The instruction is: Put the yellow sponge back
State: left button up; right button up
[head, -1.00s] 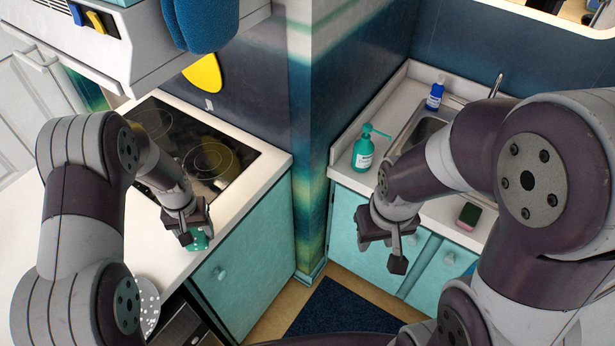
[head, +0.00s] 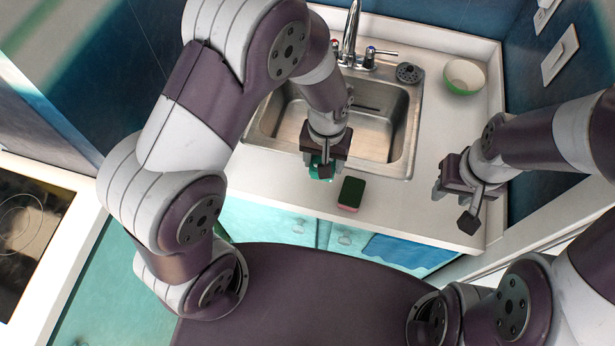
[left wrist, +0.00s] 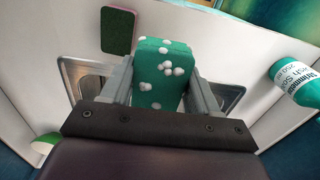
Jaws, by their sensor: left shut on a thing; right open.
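No yellow sponge shows. My left gripper (head: 323,168) is shut on a teal block with white dots (left wrist: 160,72), held between its two fingers. In the head view the block (head: 321,173) is partly hidden below the gripper, near the sink's front rim. A dark green and pink sponge (head: 350,193) lies on the counter in front of the sink, right of and apart from the block. This sponge shows at the upper left of the left wrist view (left wrist: 119,31). My right gripper (head: 464,205) is open and empty at the counter's right part.
The steel sink (head: 392,118) has a tap (head: 351,35) behind it. A green and white bowl (head: 464,77) and a dark round drain strainer (head: 409,73) stand at the back right. A teal soap bottle (left wrist: 297,82) shows in the left wrist view. A blue towel (head: 405,252) hangs in front.

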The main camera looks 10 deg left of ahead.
pick_arm(q)
jog(key=s+d+f+b, duration=0.1)
jog(key=s+d+b, duration=0.1)
jog(key=s+d, duration=0.35)
jog(key=p, duration=0.2)
send_over(303, 184)
jog(key=f, duration=0.6)
jog(key=shift+s+d+f, duration=0.15)
jog(key=shift+d+f, duration=0.1)
jog(key=f, duration=0.4)
jog(key=shift+w+a+f, duration=0.25)
pick_arm(e)
jog(key=shift+s+f, duration=0.45)
jog(key=shift+f, duration=0.15)
pick_arm(q)
jog(key=shift+s, duration=0.1)
